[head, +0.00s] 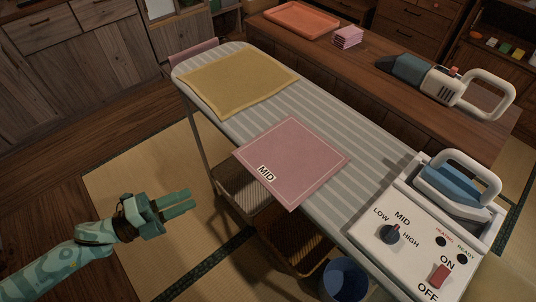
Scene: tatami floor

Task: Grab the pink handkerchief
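The pink handkerchief (304,158) lies flat and unfolded on the striped ironing board (362,152), with one corner hanging over the near edge. My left gripper (189,201) is in the lower left, over the tatami floor, apart from the board and to the left of the handkerchief. Its two fingers point right and hold nothing that I can see; a narrow gap seems to show between them. My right gripper is not in view.
A yellow cloth (236,80) lies on the board's far left end. An iron (455,185) rests on a white control station (419,237) at the right. Baskets (244,190) sit under the board, beside a blue bin (345,280). A wooden counter behind holds an orange tray (301,19), pink folded cloths (347,38) and a steamer (430,78).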

